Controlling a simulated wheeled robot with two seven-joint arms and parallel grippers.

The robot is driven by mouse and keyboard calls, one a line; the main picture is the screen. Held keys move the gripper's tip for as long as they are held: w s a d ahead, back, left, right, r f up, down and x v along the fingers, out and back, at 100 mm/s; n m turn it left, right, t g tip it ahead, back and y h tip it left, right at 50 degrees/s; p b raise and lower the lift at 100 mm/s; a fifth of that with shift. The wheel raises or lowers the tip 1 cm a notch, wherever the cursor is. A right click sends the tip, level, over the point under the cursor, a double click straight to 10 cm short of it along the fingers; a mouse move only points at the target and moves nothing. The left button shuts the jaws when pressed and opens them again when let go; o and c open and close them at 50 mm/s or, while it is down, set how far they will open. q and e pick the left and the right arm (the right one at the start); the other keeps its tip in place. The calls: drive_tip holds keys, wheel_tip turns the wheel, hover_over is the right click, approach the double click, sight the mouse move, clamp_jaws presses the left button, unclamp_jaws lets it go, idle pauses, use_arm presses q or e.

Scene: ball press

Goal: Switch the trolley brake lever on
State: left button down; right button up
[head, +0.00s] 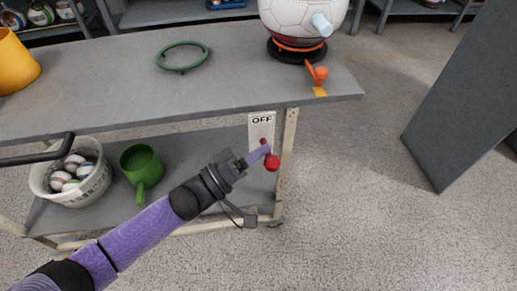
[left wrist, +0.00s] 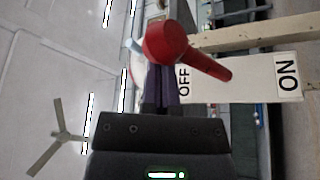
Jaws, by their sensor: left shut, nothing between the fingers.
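The brake lever is red, with a round knob (head: 272,162), on a white plate (head: 261,126) at the trolley's front right corner. The plate reads OFF at its upper end in the head view; the left wrist view also shows ON at its other end (left wrist: 289,76). In that wrist view the knob (left wrist: 165,42) lies toward the OFF side, its shaft slanting toward the middle of the plate. My left gripper (head: 266,150) is shut and empty, its purple fingertips (left wrist: 163,68) right at the lever; contact is unclear. My right gripper is out of view.
The grey trolley top (head: 110,95) holds a green ring (head: 182,56), a yellow container (head: 15,62) and a white ball (head: 300,18) on a dark stand. A bucket of balls (head: 70,178) and a green pot (head: 142,170) sit below. A grey panel (head: 465,95) stands right; floor between is clear.

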use_arm(q)
drive_tip(key=shift+s+f+m+h, duration=0.15)
drive_tip(key=shift+f+m+h, duration=0.15)
drive_tip(key=shift+m, duration=0.1)
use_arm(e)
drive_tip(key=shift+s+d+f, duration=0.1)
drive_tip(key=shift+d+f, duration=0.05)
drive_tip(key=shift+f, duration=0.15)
use_arm(q)
drive_tip(key=shift+f+b, duration=0.15)
drive_tip(key=shift+b, duration=0.3)
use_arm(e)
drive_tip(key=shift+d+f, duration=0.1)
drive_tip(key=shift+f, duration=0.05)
use_arm(q)
wheel_tip(320, 180, down, 7)
drive_tip(key=s+m+g+h+b, duration=0.1)
drive_tip(key=m+g+h+b, duration=0.3)
drive_tip(key=m+b, duration=0.5)
drive_tip(key=shift+d+f+m+b, duration=0.2)
drive_tip(key=shift+m+b, duration=0.1)
drive_tip(key=shift+m, duration=0.9)
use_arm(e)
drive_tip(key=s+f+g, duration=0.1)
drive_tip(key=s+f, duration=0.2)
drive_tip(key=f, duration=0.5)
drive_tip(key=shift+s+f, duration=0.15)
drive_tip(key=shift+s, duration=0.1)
